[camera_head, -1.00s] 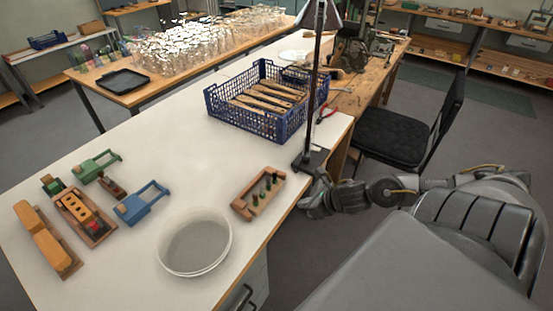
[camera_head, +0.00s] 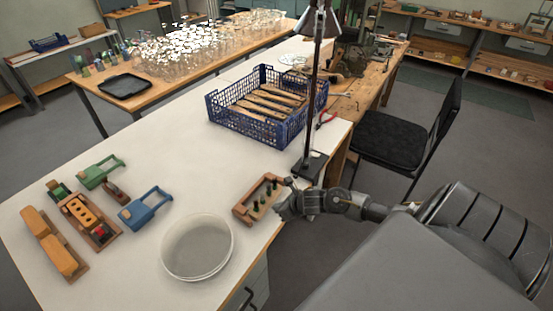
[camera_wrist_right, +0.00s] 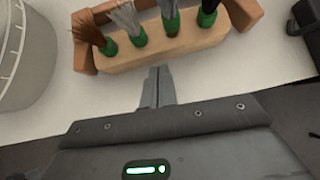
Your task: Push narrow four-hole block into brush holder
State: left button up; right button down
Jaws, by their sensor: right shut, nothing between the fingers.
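The narrow four-hole block is pale wood (camera_wrist_right: 150,50). It holds four bristle tufts in green collars, one brown, two grey and one dark. It sits between the reddish-brown end pieces of the brush holder (camera_wrist_right: 246,12), which stands near the table's right edge in the head view (camera_head: 241,210). My right gripper (camera_wrist_right: 158,72) is shut and empty, with its tips pointing at the block's near long side. In the head view the right gripper (camera_head: 282,204) is low beside the holder's right side. I cannot tell whether the tips touch the block. My left gripper is out of view.
A round white tub (camera_head: 197,247) stands left of the holder. A lamp stand (camera_head: 308,165) rises close behind my right gripper. A blue crate (camera_head: 262,125) of wooden pieces is further back. Wooden and coloured fixtures (camera_head: 90,220) fill the left side.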

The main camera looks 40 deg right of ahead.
aim_at(270, 203)
jog(key=shift+w, duration=0.4)
jog(key=shift+w+a+f+b, duration=0.15)
jog(key=shift+w+a+b, duration=0.05)
jog(key=shift+w+b, duration=0.5)
jog(key=shift+w+a+b, duration=0.1)
jog(key=shift+w+b, duration=0.2)
jog(key=shift+b, duration=0.05)
jog(key=shift+w, duration=0.1)
